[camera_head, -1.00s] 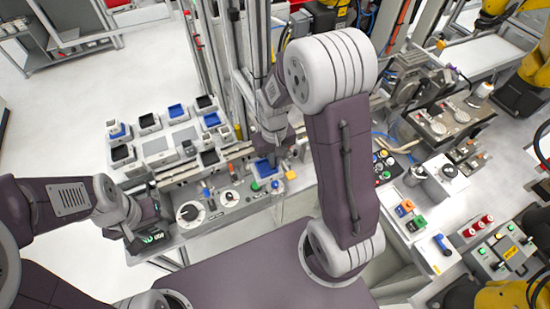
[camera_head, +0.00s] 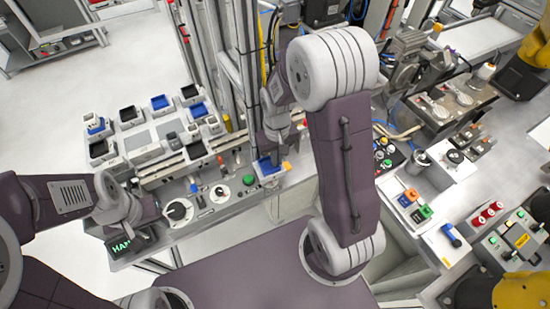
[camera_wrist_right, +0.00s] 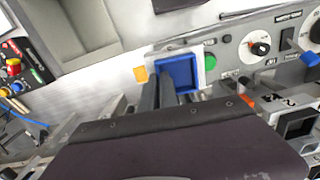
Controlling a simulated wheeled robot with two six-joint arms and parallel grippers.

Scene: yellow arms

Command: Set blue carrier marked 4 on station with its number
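A blue carrier (camera_head: 268,167), a blue square in a pale frame, is at the tip of my right gripper (camera_head: 281,134), at the right end of the control panel. In the right wrist view the carrier (camera_wrist_right: 182,73) lies at the tips of the two dark fingers (camera_wrist_right: 160,90), which are close together at its edge. Other blue-topped pieces (camera_head: 160,102) (camera_head: 198,109) stand among black-topped ones on the bench at left. My left gripper (camera_head: 148,212) is over the panel's left end, its fingers unclear.
The control panel (camera_head: 205,212) has dials, a green button (camera_head: 250,180) and coloured knobs. Metal posts (camera_head: 212,60) rise behind it. A second bench with red, green and orange buttons (camera_head: 408,197) stands at right. Pale floor (camera_head: 60,110) is open at left.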

